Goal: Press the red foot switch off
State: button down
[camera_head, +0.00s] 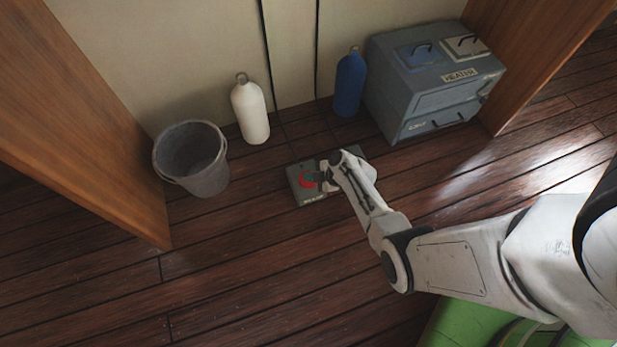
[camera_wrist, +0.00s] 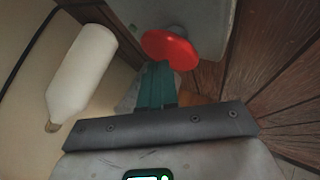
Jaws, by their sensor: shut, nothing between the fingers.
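The red foot switch (camera_head: 307,181) sits on a grey base plate (camera_head: 300,197) on the wooden floor, partly hidden by my arm in the head view. In the wrist view the round red switch (camera_wrist: 170,48) shows just beyond the fingertips, on its grey plate (camera_wrist: 208,16). My gripper (camera_wrist: 154,70) is shut and empty, its teal fingers together at the near edge of the red switch. In the head view my gripper (camera_head: 322,178) is over the plate, beside the red part. I cannot tell whether the fingertips touch the switch.
A grey bucket (camera_head: 205,172) stands left of the plate. A white bottle (camera_head: 250,112) and a blue bottle (camera_head: 349,84) stand by the wall behind. A grey drawer cabinet (camera_head: 420,85) is at back right. Wooden panels flank both sides. The front floor is clear.

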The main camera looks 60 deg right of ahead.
jog(key=shift+r, duration=0.3)
jog(key=shift+r+p, duration=2.25)
jog(key=shift+r, duration=0.65)
